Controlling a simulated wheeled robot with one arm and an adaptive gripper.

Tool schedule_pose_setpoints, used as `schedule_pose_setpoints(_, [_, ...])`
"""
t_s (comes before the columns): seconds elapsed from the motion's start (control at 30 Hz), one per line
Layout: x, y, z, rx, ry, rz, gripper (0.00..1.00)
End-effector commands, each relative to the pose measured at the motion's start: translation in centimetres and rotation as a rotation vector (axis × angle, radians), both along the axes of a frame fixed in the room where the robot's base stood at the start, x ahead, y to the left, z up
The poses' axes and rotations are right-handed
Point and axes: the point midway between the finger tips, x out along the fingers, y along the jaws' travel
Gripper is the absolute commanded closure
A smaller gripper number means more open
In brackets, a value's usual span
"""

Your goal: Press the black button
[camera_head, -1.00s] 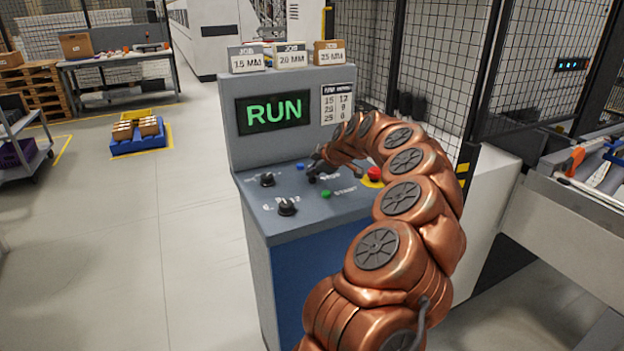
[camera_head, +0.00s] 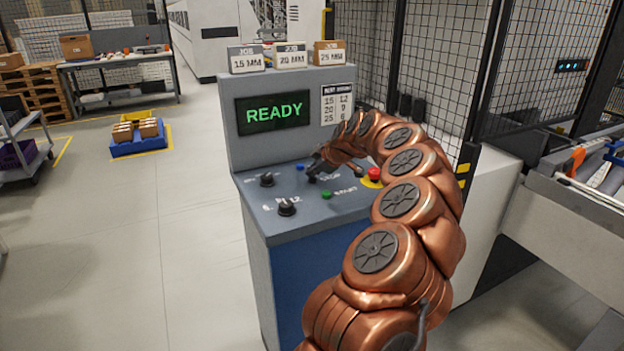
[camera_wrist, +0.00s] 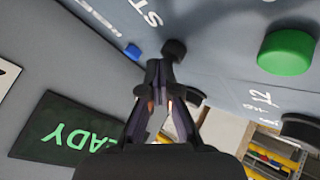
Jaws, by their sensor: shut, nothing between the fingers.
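The black button (camera_wrist: 174,49) is on the grey sloping control panel (camera_head: 248,196), in the wrist view just past my fingertips. My gripper (camera_wrist: 158,68) is shut with nothing held, its tips right beside the button in the picture; I cannot tell whether they touch it. In the head view my gripper (camera_head: 319,166) is low over the panel, and the button (camera_head: 312,179) is a small dark spot under its tip, partly hidden. The screen (camera_head: 273,113) reads READY in green.
A blue button (camera_head: 300,167), a green button (camera_head: 326,195), a red mushroom button (camera_head: 374,174) and two black knobs (camera_head: 267,180) (camera_head: 287,207) surround the spot. Job blocks (camera_head: 290,56) stand on top of the console.

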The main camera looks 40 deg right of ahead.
Motion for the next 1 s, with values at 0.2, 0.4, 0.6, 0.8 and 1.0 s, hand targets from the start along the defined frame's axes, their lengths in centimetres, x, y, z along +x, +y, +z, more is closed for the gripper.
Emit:
schedule_pose_setpoints(0.2, [0.0,-0.1,1.0,-0.001,-0.001,-0.001,1.0])
schedule_pose_setpoints(0.4, [0.0,0.0,1.2,0.0,0.0,0.0,1.0])
schedule_pose_setpoints(0.6, [0.0,0.0,1.3,0.0,0.0,0.0,1.0])
schedule_pose_setpoints(0.8, [0.0,0.0,2.3,0.0,0.0,0.0,1.0])
schedule_pose_setpoints(1.0, [0.1,0.1,4.0,-0.001,-0.002,0.001,1.0])
